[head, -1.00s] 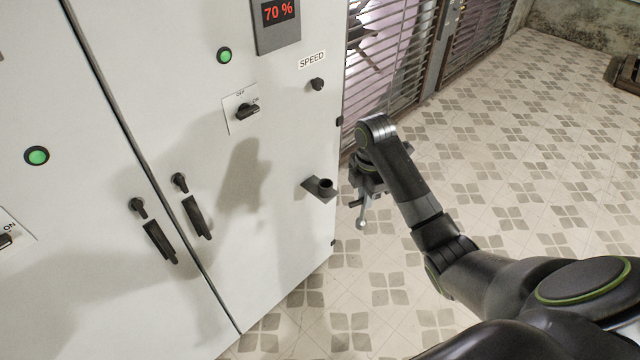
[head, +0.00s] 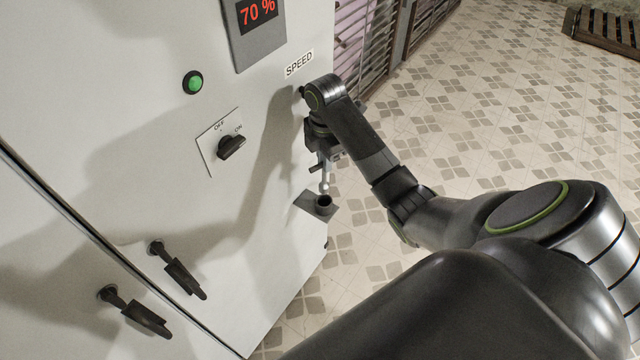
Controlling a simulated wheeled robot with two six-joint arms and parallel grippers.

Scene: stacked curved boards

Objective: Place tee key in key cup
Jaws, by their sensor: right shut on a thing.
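The tee key (head: 325,181) is a small grey metal piece hanging upright below my right gripper (head: 322,160). My right gripper is shut on it, and its lower end is just above the key cup. The key cup (head: 323,205) is a small dark round cup on a dark bracket fixed to the cabinet's right part. In this view the key's tip appears close over the cup's opening; I cannot tell whether it touches or enters. My left gripper is not in view.
Tiled floor (head: 480,130) lies open to the right. A wooden pallet (head: 606,28) lies far right.

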